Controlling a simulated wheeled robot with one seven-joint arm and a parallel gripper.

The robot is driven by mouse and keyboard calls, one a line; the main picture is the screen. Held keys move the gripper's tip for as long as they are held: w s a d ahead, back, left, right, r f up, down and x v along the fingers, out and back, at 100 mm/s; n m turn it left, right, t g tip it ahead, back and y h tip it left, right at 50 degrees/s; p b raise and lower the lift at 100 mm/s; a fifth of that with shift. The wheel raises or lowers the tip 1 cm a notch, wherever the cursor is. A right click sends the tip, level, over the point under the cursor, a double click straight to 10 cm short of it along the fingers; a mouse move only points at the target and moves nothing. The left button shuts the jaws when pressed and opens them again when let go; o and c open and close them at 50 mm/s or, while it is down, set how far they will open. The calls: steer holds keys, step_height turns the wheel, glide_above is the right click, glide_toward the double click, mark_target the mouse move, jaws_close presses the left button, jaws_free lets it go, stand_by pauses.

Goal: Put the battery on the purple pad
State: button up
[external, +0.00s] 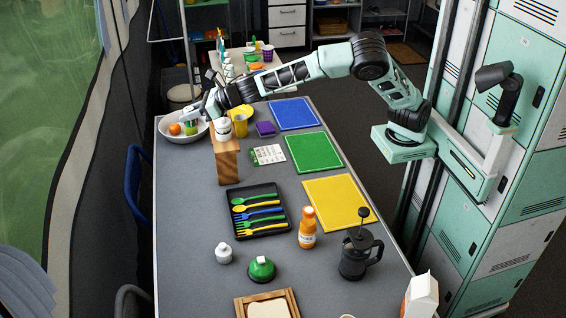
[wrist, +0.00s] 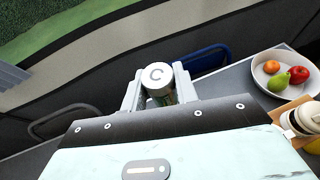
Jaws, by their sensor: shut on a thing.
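The battery (wrist: 157,77) shows its silver end, marked with a C, in the wrist view. My gripper (wrist: 158,88) is shut on it, one finger on each side. In the external view my gripper (external: 191,119) is at the far left of the table, in line with the white bowl, and holds the battery up off the table. A green patch below the fingers may be the battery or fruit; I cannot tell.
The white bowl (external: 168,136) holds fruit. A yellow mug (external: 240,124) stands left of the pad. Blue, green and yellow mats lie along the right.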

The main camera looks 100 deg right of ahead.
steer(key=s+d+f+m+g+h+b, duration=0.1)
steer(key=s+d+m+g+h+b, duration=0.25)
steer(key=d, duration=1.05)
steer(key=m+g+h+b, duration=0.6)
steer(key=m+g+b, duration=0.2)
steer(key=m+g, duration=0.65)
glide_above(265, 127)
steer(key=t, duration=0.1)
steer(key=shift+m, duration=0.4)
step_height(265, 127, down, 27)
steer(key=shift+s+f+b, duration=0.1)
steer(key=shift+b, duration=1.1)
steer(key=o, duration=1)
steer(key=shift+o, duration=0.2)
